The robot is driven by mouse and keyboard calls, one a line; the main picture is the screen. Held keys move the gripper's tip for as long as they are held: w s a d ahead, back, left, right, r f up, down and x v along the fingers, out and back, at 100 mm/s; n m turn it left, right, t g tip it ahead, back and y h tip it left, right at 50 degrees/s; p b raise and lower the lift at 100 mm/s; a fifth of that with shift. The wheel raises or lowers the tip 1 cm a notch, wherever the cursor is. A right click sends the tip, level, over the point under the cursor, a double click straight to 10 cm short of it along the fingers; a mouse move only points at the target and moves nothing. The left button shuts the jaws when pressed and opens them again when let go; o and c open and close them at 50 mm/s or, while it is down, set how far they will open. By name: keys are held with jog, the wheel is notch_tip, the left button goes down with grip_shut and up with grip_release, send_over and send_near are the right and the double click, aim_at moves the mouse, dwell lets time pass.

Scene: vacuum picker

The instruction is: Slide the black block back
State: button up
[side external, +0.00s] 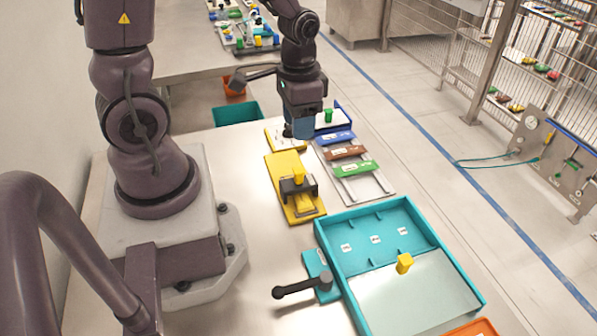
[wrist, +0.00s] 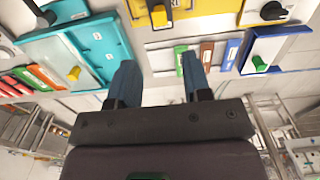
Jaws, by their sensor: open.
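A black block (side external: 299,187) sits across a yellow board (side external: 278,170) in the side view, with a yellow knob (side external: 298,173) on top and another yellow piece just in front of it. In the wrist view the yellow board (wrist: 133,14) is at the top edge, partly cut off, with its yellow knob (wrist: 158,16) showing. My gripper (side external: 303,128), with blue fingers, is above and behind the black block, apart from it. In the wrist view my gripper (wrist: 160,80) has its two fingers spread, with nothing between them.
Green (side external: 356,168), brown (side external: 346,152) and blue (side external: 338,137) blocks lie on a grey rack right of the board. A teal tray (side external: 325,244) with a black handle (side external: 300,288) stands in front. A blue frame (wrist: 247,50) with a green knob (wrist: 260,65) is behind the rack.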

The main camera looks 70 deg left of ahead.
aim_at(298, 171)
notch_tip(298, 171, down, 13)
jog(key=shift+r, duration=0.1)
dwell(0.4)
grip_shut()
